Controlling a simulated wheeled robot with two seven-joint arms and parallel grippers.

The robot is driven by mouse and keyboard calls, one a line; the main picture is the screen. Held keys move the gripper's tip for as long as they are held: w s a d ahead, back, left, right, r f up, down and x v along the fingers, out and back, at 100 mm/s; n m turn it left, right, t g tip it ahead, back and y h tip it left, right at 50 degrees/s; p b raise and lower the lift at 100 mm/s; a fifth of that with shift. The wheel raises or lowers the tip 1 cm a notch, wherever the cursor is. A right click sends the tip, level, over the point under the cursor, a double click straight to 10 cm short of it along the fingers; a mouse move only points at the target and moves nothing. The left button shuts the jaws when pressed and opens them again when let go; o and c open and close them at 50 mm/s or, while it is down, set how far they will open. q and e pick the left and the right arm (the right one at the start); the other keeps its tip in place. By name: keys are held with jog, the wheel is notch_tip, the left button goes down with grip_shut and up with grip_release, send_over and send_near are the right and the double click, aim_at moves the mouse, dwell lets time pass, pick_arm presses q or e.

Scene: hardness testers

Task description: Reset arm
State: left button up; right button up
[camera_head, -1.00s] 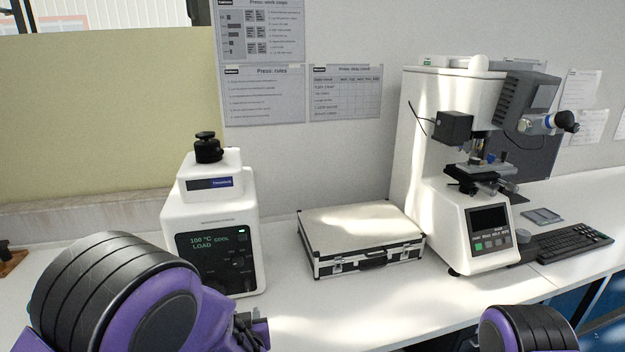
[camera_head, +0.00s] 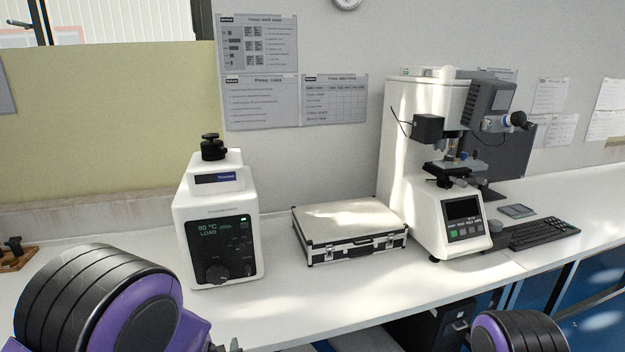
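My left arm comes in at the lower left as a black and purple rounded link. Only a small dark piece shows at the bottom edge beside it, and no gripper fingertips are visible. My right arm shows only as a black and purple link at the bottom right, and its gripper is out of the picture. Both arm links are in front of the white bench (camera_head: 330,292) and hide parts of its front side.
A white press (camera_head: 208,200) reading 90 °C stands behind my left arm. A silver case (camera_head: 350,232) lies at the middle. A hardness tester (camera_head: 424,150) stands right of it, with a keyboard (camera_head: 538,234) alongside. The bench front between my arms is clear.

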pick_arm(q)
jog(key=s+a+f+g, duration=0.3)
jog(key=s+f, duration=0.3)
jog(key=s, duration=0.5)
jog(key=s+a+f+n+g, duration=0.1)
jog(key=s+a+f+g, duration=0.2)
jog(key=s+f, duration=0.3)
jog(key=s+a+f+n+g, duration=0.1)
jog(key=s+a+f+g, duration=0.2)
jog(key=s+f, duration=0.4)
jog(key=s+a, duration=0.1)
jog(key=s, duration=0.8)
jog(key=shift+s+a, duration=0.2)
